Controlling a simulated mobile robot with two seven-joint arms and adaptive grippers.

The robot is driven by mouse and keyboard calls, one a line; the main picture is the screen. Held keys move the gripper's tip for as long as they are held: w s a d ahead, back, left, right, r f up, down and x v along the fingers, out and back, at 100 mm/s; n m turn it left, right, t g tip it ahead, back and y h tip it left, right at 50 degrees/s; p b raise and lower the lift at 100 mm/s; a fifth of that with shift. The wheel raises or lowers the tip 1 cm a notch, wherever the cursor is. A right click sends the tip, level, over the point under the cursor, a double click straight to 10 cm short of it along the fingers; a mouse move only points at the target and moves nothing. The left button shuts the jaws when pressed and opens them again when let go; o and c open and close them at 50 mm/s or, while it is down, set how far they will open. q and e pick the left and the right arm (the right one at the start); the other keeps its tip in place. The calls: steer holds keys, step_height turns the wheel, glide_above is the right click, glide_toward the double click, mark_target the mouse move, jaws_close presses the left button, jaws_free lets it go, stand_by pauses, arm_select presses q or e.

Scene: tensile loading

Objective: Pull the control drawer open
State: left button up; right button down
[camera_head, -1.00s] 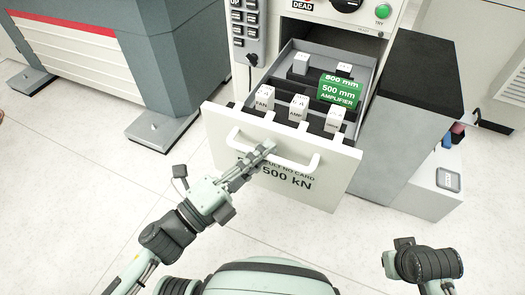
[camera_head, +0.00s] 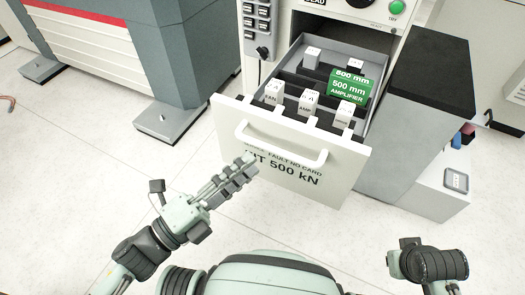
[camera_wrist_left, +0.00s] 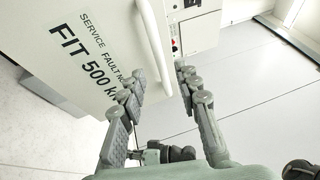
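The control drawer (camera_head: 285,160) is pulled out of the cabinet, with a white front, a white bar handle (camera_head: 278,146) and black lettering. Inside it are several white labelled blocks and a green amplifier card (camera_head: 349,88). My left gripper (camera_head: 247,166) is in front of the drawer's left part, below and apart from the handle. In the left wrist view its fingers (camera_wrist_left: 157,78) are spread with nothing between them, and the handle (camera_wrist_left: 154,40) shows beyond them. My right arm shows at the lower right of the head view, but its fingers are not visible.
A large grey machine (camera_head: 150,60) stands on the floor at the left. A grey cabinet with a black top (camera_head: 428,75) stands right of the drawer, with a low white box (camera_head: 455,181) beside it. The floor (camera_head: 80,190) in front is clear.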

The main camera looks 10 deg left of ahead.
arm_select(q)
steer(key=v, duration=0.5)
steer(key=shift+s, duration=0.1)
stand_by(0.3)
